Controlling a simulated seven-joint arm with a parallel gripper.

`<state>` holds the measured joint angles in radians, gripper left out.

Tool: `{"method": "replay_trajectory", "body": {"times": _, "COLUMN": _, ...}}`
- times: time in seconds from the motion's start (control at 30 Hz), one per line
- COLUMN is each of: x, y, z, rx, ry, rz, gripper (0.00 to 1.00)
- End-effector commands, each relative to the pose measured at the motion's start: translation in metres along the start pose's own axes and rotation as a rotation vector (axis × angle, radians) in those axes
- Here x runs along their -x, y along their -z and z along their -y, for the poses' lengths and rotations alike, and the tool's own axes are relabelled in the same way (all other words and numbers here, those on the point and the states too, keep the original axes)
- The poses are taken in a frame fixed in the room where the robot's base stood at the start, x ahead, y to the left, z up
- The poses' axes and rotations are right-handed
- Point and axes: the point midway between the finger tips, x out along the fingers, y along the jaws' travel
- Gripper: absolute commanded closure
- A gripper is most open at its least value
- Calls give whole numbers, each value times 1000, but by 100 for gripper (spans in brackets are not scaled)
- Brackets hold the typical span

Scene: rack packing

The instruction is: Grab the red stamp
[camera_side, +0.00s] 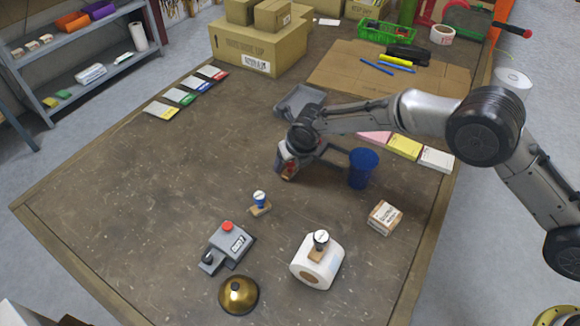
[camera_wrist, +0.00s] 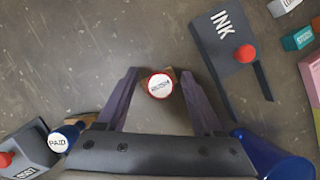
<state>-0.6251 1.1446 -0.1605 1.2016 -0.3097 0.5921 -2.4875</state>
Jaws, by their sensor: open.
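The red stamp (camera_wrist: 160,85) shows in the wrist view as a white round label with a red rim, with a bit of wooden base beside it. My gripper (camera_wrist: 162,68) is open, with one finger on each side of the stamp and gaps between. In the side view the red stamp (camera_side: 289,170) stands on the table, partly hidden by my gripper. A blue stamp (camera_side: 260,199) stands nearer the camera; its label reads PAID in the wrist view (camera_wrist: 57,143).
A blue cup (camera_side: 362,171) stands close to the right of my gripper. A grey ink pad (camera_side: 300,103) lies just behind. A grey device with a red knob (camera_side: 233,245), a brass bell (camera_side: 238,296) and a small box (camera_side: 384,218) stand in front.

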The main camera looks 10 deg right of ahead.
Motion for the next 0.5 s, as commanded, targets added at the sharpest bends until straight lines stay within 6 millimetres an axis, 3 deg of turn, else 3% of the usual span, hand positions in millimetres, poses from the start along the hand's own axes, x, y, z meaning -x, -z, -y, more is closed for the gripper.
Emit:
{"method": "replay_trajectory", "body": {"times": 0.23, "x": -1, "y": -1, "z": 0, "rx": -1, "ry": -1, "rz": 1, "gripper": 31}}
{"method": "replay_trajectory", "body": {"times": 0.5, "x": -1, "y": 0, "z": 0, "rx": -1, "ry": 0, "rz": 0, "gripper": 78}}
